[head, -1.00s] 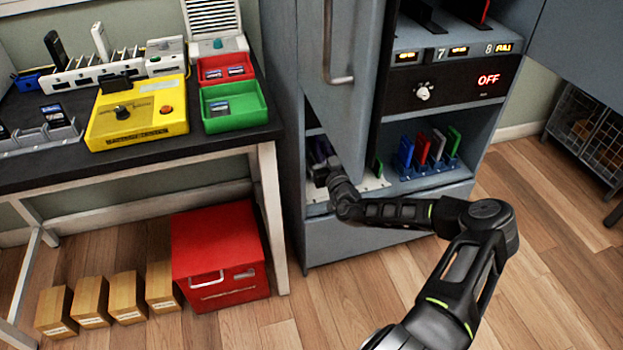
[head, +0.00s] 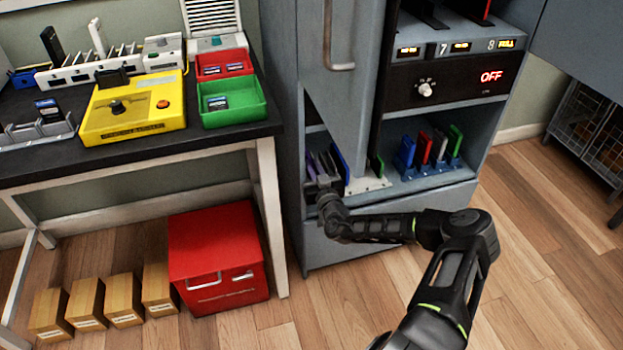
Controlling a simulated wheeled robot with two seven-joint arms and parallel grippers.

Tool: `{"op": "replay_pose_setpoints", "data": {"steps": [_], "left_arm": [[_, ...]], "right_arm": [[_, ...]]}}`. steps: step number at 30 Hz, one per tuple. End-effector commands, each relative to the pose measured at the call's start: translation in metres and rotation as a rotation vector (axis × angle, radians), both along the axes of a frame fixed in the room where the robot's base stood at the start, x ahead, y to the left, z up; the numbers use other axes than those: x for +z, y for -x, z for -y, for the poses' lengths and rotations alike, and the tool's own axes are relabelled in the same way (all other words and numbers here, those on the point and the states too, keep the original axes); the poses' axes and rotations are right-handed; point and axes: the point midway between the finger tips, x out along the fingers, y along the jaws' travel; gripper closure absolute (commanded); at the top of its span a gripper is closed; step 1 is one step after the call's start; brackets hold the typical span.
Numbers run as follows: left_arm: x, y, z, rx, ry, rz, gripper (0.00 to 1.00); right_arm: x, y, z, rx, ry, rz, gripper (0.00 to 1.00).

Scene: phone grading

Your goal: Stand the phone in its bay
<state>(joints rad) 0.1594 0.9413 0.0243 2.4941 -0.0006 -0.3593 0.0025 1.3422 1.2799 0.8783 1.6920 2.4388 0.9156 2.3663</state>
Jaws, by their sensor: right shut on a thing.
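My right gripper (head: 319,187) is at the front of the lower left compartment of the grey cabinet, low by a row of upright slim phones. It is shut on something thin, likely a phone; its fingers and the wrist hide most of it. In that compartment stand purple and grey phones (head: 318,163), a blue phone (head: 341,163) leaning slightly and a dark green phone (head: 377,167). They stand by a white slotted rack (head: 369,184). I cannot tell which bay the held thing is at. My left gripper is not in view.
To the right, blue, red and green phones stand in a blue rack (head: 424,169). A panel reading OFF (head: 492,77) is above. A red box (head: 217,258) stands on the floor at left.

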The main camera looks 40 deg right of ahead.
Motion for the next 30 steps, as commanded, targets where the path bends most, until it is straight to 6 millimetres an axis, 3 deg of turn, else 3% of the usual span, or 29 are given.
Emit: {"op": "replay_pose_setpoints", "data": {"steps": [1, 6, 21, 22, 30], "left_arm": [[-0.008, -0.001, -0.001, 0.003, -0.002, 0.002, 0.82], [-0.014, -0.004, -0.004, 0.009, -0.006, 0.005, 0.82], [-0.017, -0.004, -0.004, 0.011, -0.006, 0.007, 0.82], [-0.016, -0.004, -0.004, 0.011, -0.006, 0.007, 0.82], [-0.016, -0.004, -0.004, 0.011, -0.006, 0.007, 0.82]], "right_arm": [[-0.013, 0.0, -0.001, 0.0, -0.001, 0.0, 1.0], [-0.038, -0.002, -0.003, 0.001, 0.0, 0.001, 1.0], [-0.047, -0.002, -0.004, 0.001, 0.0, 0.001, 1.0], [-0.047, -0.001, -0.004, 0.001, 0.0, 0.0, 0.87], [-0.046, -0.001, -0.004, 0.001, 0.001, 0.0, 0.68]]}}
